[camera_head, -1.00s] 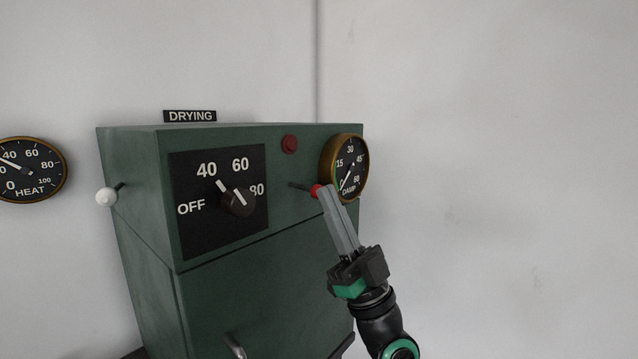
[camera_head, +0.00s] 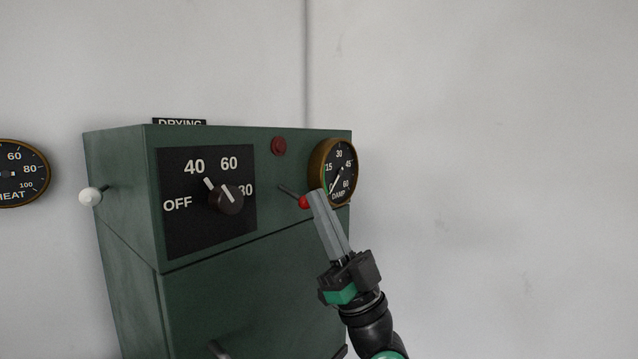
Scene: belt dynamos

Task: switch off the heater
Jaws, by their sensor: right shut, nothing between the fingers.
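The heater is a green cabinet (camera_head: 255,285) with a black dial plate marked OFF, 40, 60 and 80. A thin lever with a red ball tip (camera_head: 304,202) sticks out right of the plate, tilted down. My right gripper (camera_head: 315,194) is shut and empty, its fingertips at the red ball, seemingly touching it and covering part of it. My left gripper is not in view.
A dark red lamp (camera_head: 279,146) sits above the lever. The DAMP gauge (camera_head: 333,168) is close behind my right fingertips. A white-knobbed lever (camera_head: 91,196) is on the cabinet's left side. The HEAT gauge (camera_head: 20,172) is cut off at left. Free space lies right of the cabinet.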

